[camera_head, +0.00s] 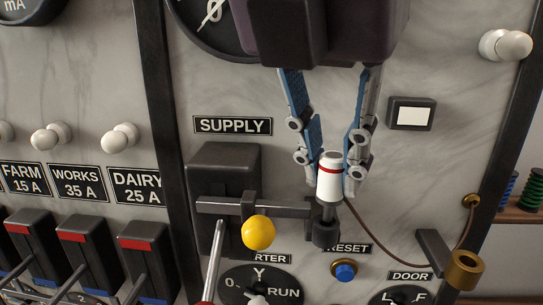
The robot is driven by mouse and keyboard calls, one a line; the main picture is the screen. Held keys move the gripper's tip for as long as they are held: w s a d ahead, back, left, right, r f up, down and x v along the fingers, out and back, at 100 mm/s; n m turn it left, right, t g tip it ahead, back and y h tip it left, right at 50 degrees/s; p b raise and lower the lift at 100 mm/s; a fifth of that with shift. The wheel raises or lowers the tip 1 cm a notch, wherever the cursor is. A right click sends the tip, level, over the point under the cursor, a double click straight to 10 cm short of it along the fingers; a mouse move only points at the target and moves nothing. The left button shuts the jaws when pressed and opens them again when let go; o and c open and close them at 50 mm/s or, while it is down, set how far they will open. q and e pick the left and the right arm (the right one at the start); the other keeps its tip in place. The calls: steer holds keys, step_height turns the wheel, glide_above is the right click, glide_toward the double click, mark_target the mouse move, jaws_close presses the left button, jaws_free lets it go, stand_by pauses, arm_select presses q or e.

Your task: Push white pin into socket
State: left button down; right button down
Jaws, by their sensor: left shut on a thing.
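The white pin (330,178) with a red band stands about upright at the middle right. My left gripper (331,172) reaches down from the top and is shut on it, with one blue-and-grey finger on each side. The pin's dark lower end points down at the right end of a grey bar, above a black cylindrical socket (325,236). I cannot tell how far the pin sits in the socket. My right gripper is not in view.
A yellow knob (259,232) and the grey switch bar (222,205) lie left of the pin under the SUPPLY label (233,125). A thin cord runs right to a brass eyelet (471,201). A blue RESET button (344,270) sits below.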

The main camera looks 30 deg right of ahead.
arm_select(q)
steer(key=shift+f+b, duration=0.9)
steer(key=shift+f, duration=0.35)
steer(key=c, duration=1.7)
jaws_free()
steer(key=shift+d, duration=0.1)
steer(key=shift+a+r, duration=0.1)
steer(key=shift+a, duration=0.1)
steer(key=shift+r, duration=0.4)
steer(key=v, duration=1.1)
steer(key=shift+s+a, duration=0.1)
